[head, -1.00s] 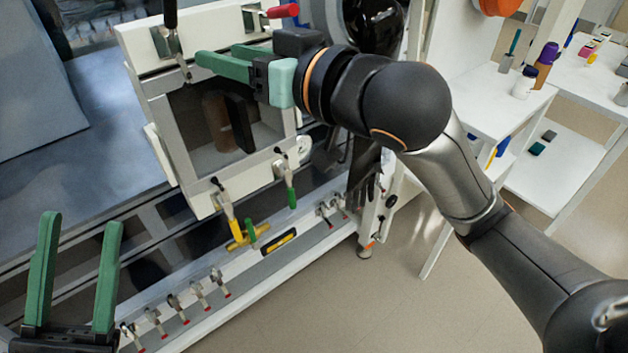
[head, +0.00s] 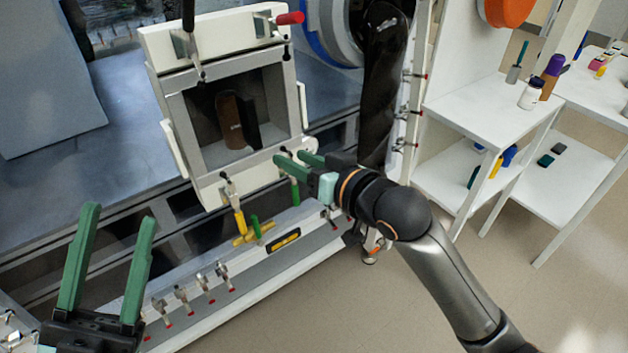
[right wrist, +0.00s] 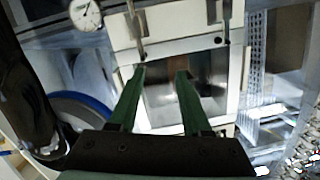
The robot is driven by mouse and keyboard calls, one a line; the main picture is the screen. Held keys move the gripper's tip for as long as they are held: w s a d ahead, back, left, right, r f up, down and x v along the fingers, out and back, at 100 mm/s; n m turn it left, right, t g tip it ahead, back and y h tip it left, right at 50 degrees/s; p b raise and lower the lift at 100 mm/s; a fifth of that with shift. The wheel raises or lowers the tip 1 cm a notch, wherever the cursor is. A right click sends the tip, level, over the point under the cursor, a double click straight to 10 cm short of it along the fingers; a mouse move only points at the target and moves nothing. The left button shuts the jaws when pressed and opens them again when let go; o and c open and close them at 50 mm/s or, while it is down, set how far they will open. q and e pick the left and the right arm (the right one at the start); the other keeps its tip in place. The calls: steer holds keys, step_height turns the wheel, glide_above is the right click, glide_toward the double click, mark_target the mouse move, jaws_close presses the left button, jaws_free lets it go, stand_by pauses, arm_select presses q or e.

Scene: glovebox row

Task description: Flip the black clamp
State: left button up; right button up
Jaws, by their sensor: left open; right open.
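The black clamp (head: 188,20) is at the top left of the white door panel in the head view, its dark handle pointing up and cut by the frame's top edge. My right gripper (head: 292,157) is open and empty at the panel's lower right corner, by the green-handled clamp (head: 295,190) and well below and right of the black clamp. In the right wrist view its two green fingers (right wrist: 160,72) are apart in front of the window. My left gripper (head: 119,214) is open and empty at the lower left, away from the panel.
The panel also carries a red-handled clamp (head: 290,18) at top right and a yellow-handled clamp (head: 239,222) at lower left. A brown bottle (head: 229,120) shows inside the window. Several small clamps line the lower rail. White shelves (head: 480,108) stand at the right, beyond open floor.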

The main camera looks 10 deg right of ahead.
steer(key=shift+h, duration=0.3)
steer(key=shift+s+d+f, duration=0.15)
steer(key=shift+d+f, duration=0.1)
steer(key=shift+f, duration=0.4)
steer(key=shift+s+d+f, duration=0.15)
steer(key=shift+d+f, duration=0.05)
steer(key=shift+f, duration=0.4)
steer(key=shift+s+d+f, duration=0.15)
steer(key=shift+d+f, duration=0.1)
steer(key=shift+f, duration=0.4)
steer(key=shift+r, duration=0.15)
